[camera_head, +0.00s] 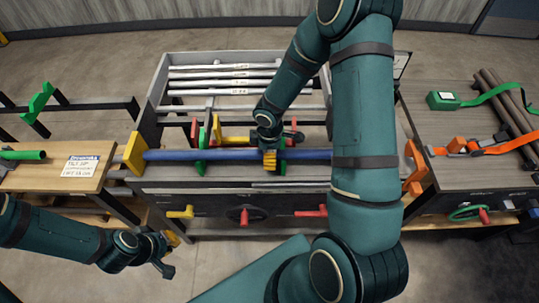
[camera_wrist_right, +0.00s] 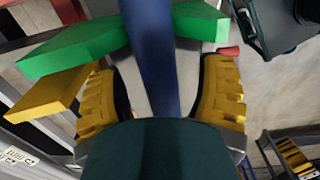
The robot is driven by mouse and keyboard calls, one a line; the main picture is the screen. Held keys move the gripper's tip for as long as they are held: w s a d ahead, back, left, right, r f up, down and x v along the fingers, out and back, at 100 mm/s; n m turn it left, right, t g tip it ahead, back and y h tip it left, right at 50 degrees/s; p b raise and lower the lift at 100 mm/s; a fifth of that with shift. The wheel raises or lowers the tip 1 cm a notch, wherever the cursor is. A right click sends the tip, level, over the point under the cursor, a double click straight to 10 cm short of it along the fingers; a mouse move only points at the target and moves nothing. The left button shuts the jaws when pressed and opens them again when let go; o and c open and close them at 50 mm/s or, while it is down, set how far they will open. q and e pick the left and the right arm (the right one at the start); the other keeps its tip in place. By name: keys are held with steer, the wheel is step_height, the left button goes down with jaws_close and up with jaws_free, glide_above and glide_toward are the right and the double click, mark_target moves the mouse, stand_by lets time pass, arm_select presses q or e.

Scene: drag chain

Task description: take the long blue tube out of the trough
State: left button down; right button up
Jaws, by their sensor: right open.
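The long blue tube (camera_head: 220,155) lies level across the workbench, between a yellow end bracket (camera_head: 135,153) at the left and an orange bracket (camera_head: 415,165) at the right. It passes through green supports (camera_head: 201,150). My right gripper (camera_head: 270,160) is over the tube's middle; its yellow fingers are open. In the right wrist view, the tube (camera_wrist_right: 152,60) runs between the two apart fingers (camera_wrist_right: 160,100), with a visible gap on each side. My left gripper (camera_head: 168,254) is open and empty, low in front of the bench. My right arm hides part of the tube's right side.
A rack of grey tubes (camera_head: 222,75) stands behind the blue tube. Yellow and red handles (camera_head: 180,212) stick out from the bench front. A left table (camera_head: 65,175) holds a green tube. A right table (camera_head: 440,115) holds straps and dark pipes.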

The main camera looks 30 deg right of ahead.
jaws_close()
stand_by(0.3)
